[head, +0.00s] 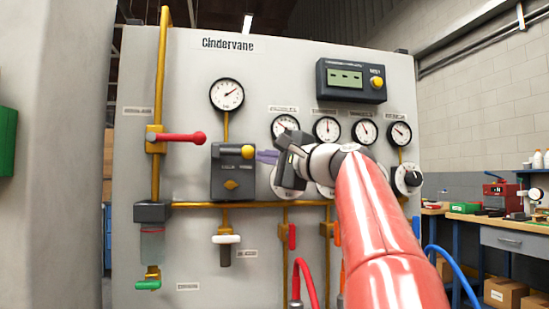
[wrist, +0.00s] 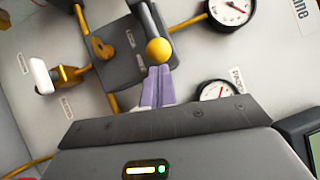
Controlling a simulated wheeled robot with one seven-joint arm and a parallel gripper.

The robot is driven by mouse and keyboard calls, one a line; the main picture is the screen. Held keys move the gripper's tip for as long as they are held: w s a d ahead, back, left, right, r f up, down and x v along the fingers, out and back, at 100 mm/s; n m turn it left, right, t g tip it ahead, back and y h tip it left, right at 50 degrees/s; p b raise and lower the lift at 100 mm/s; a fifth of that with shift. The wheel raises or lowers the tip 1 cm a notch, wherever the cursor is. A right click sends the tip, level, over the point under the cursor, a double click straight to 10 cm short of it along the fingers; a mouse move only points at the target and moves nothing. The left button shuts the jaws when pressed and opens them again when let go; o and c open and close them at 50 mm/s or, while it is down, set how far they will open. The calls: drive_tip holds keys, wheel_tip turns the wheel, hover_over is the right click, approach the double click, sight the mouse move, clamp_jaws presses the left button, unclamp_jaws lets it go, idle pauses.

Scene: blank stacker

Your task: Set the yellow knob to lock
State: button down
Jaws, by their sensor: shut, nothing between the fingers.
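A dark box (head: 232,180) on the grey panel carries an oval yellow knob (head: 231,184) on its lower face. The knob also shows in the wrist view (wrist: 102,48), with small labels beside it that are too blurred to read surely. A yellow ball (head: 248,153) sits at the box's upper right; in the wrist view the ball (wrist: 158,50) is on the end of a dark bar. My gripper (head: 260,156) has purple fingers, shut and empty. In the wrist view the fingertips (wrist: 159,70) are right by the ball; I cannot tell whether they touch it.
Yellow pipes (head: 270,204) run around the box. A red lever (head: 180,137) is at the left and a white handle (head: 226,239) below. Several gauges (head: 227,94) are above and right. A display box (head: 350,81) has a yellow button. My arm hides part of the panel's right side.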

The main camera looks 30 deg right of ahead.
sight(236, 155)
drive_tip(key=shift+w+a, duration=0.2)
drive_tip(key=shift+a, duration=0.55)
drive_tip(key=shift+w+a, duration=0.25)
drive_tip(key=shift+a, duration=0.55)
drive_tip(key=shift+w+a, duration=0.2)
drive_tip(key=shift+a, duration=0.55)
